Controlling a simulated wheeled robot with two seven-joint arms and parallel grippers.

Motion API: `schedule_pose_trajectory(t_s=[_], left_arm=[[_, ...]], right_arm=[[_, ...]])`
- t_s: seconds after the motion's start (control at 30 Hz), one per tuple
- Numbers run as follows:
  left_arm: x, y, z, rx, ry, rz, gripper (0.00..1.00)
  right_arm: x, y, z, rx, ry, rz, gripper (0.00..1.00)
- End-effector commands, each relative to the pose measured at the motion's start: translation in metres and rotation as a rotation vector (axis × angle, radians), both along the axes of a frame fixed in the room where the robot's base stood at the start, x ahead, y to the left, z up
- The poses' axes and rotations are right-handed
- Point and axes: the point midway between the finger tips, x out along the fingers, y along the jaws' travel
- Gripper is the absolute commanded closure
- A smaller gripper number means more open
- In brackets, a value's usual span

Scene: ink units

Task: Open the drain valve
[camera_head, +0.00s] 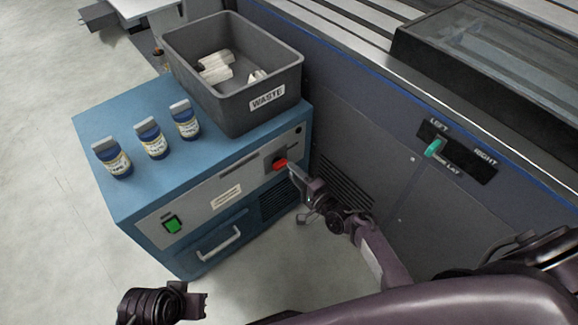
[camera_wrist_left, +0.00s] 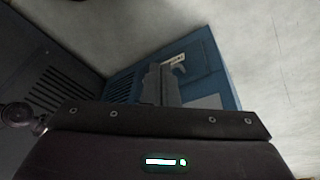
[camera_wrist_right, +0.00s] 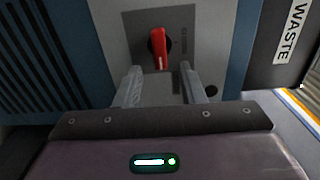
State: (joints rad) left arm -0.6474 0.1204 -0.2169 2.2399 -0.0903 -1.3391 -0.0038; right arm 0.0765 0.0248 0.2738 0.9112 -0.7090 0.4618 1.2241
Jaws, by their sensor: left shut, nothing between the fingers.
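The red-handled valve (camera_head: 280,163) sits on a grey plate on the blue cabinet's front, below the waste bin. In the head view its handle lies roughly level. In the right wrist view the red handle (camera_wrist_right: 160,47) stands just ahead of my fingers, on a dark round base. My right gripper (camera_head: 293,172) is close in front of the valve; its fingers (camera_wrist_right: 163,88) are open and apart, with nothing between them. My left gripper (camera_head: 203,300) is low in front of the cabinet, away from the valve, with its fingers shut and empty (camera_wrist_left: 160,85).
The grey waste bin (camera_head: 225,103) holds pale pieces on top of the cabinet (camera_head: 205,155). Several blue bottles (camera_head: 151,138) stand beside it. A green switch (camera_head: 173,225) and a drawer handle (camera_head: 219,244) are on the cabinet front. A machine wall with a green lever (camera_head: 433,148) stands at right.

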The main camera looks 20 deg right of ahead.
Motion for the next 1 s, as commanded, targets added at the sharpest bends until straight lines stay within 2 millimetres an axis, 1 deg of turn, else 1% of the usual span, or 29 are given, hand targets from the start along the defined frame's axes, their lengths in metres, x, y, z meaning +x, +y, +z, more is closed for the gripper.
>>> schedule_pose_trajectory(t_s=[0.03,0.1,0.2,0.3,0.43,0.87,0.97,1.0], left_arm=[[-0.001,0.002,0.004,0.007,0.016,0.005,1.00],[-0.003,0.006,0.006,0.016,0.034,0.012,1.00],[-0.006,0.009,0.006,0.024,0.053,0.019,1.00],[-0.007,0.011,0.007,0.029,0.065,0.024,1.00],[-0.008,0.011,0.006,0.031,0.070,0.026,1.00],[-0.008,0.011,0.006,0.030,0.070,0.025,1.00],[-0.008,0.011,0.006,0.030,0.068,0.025,1.00],[-0.008,0.011,0.006,0.030,0.068,0.025,1.00]], right_arm=[[-0.010,-0.004,0.002,-0.001,0.003,0.000,0.64],[-0.021,-0.008,0.002,-0.001,0.002,0.000,0.64],[-0.033,-0.012,0.001,0.000,0.001,0.000,0.64],[-0.040,-0.014,0.001,0.000,0.001,0.001,0.64],[-0.042,-0.015,0.000,0.001,0.000,0.001,0.64],[-0.042,-0.015,0.000,0.001,0.000,0.001,0.64],[-0.043,-0.013,-0.002,-0.031,0.009,0.009,0.64],[-0.045,-0.012,-0.004,-0.070,0.022,0.021,0.64]])
